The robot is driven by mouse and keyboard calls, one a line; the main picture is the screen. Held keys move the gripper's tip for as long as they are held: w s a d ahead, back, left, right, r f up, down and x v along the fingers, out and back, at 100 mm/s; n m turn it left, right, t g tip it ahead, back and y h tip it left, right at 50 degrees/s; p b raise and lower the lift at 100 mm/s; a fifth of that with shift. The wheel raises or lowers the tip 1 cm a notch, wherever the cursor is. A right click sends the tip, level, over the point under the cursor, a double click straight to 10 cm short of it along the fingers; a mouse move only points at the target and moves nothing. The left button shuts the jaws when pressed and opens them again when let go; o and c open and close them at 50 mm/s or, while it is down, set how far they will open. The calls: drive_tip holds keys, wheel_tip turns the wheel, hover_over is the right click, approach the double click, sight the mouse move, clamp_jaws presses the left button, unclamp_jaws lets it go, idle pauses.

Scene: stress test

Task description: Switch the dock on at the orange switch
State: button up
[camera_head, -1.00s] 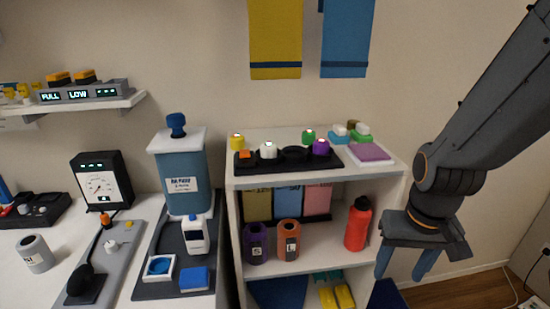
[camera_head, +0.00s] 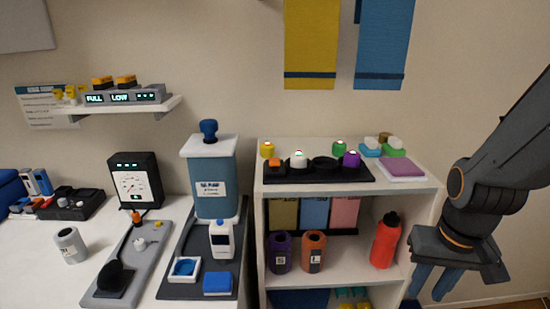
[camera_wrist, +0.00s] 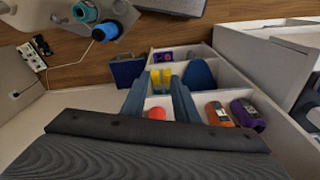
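A long black dock (camera_head: 335,175) lies on top of the white shelf unit, with an orange switch (camera_head: 277,163) at its left end. White, black and purple round pieces sit along the dock to the right of the switch. Another small orange piece (camera_head: 137,217) stands on the grey board on the left table. My gripper (camera_head: 433,283) hangs at the right of the shelf unit, lower than its top and well away from the dock. Its two fingers are apart and empty. In the wrist view the open fingers (camera_wrist: 159,98) point at the lower shelves; the dock is not visible there.
A red bottle (camera_head: 384,242) stands on the middle shelf near my gripper. Yellow, green and purple items stand around the dock, with a purple block (camera_head: 402,168) at the right. A blue dispenser (camera_head: 213,180) stands left of the shelf unit. Blue and yellow cloths (camera_head: 385,45) hang above.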

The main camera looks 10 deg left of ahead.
drive_tip(key=shift+n+t, duration=0.5)
drive_tip(key=shift+t, duration=0.1)
drive_tip(key=w+a+r, duration=0.4)
drive_tip(key=w+a, duration=0.1)
drive_tip(key=shift+w+a+r, duration=0.25)
drive_tip(key=shift+a+r, duration=0.05)
drive_tip(key=shift+a, duration=0.05)
clamp_jaws()
drive_tip(key=w+a+r+n+t+y+b, duration=0.1)
drive_tip(key=a+r+t, duration=0.1)
drive_tip(key=a+r, duration=1)
drive_tip(key=w+a+r+n+t+y+b, duration=0.1)
drive_tip(key=w+a+r+t, duration=0.1)
drive_tip(key=a+r, duration=1.1)
drive_tip(key=shift+w+a+r+t, duration=0.3)
drive_tip(key=shift+a+t, duration=0.2)
drive_tip(key=shift+a, duration=0.5)
drive_tip(key=shift+f, duration=0.1)
